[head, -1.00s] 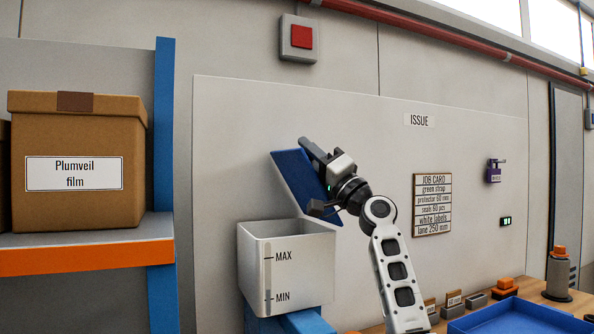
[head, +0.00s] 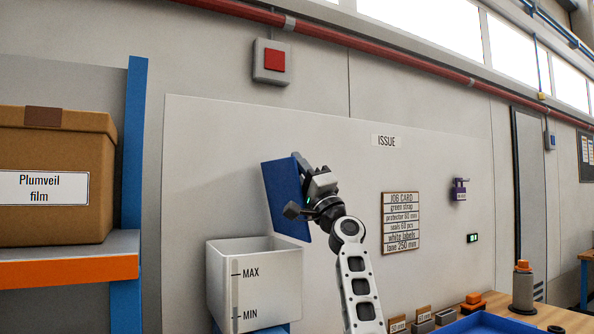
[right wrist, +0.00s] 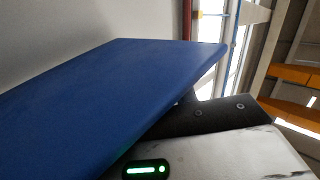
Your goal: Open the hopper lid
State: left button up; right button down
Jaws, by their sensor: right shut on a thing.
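The white hopper (head: 254,284) with MAX and MIN marks stands at the lower middle of the head view. Its blue lid (head: 281,200) is raised and stands steeply tilted above the hopper's right side, so the hopper's top is uncovered. My right gripper (head: 306,178) is at the lid's upper right edge and is shut on it. In the right wrist view the lid (right wrist: 110,95) fills the left and middle, close to the camera. The gripper's fingertips are partly hidden by the lid. My left gripper is not in view.
A shelf (head: 70,270) with a brown Plumveil film box (head: 55,150) stands at the left. The ISSUE panel (head: 340,170) is behind the hopper. A blue tray (head: 480,326) and a bottle-like item (head: 522,288) are on the bench at lower right.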

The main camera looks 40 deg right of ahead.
jog(key=c, duration=1.2)
grip_release()
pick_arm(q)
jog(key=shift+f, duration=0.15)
pick_arm(e)
jog(key=shift+o, duration=0.4)
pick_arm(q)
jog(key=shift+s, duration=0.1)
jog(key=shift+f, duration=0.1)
pick_arm(e)
jog(key=shift+f, duration=0.1)
jog(key=shift+s+f, duration=0.25)
pick_arm(q)
jog(key=b, duration=0.2)
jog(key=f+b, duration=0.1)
jog(key=b, duration=0.1)
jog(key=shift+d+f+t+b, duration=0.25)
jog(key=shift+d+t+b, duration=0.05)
jog(key=shift+b, duration=0.05)
pick_arm(e)
jog(key=v, duration=1.5)
jog(key=shift+s, duration=0.15)
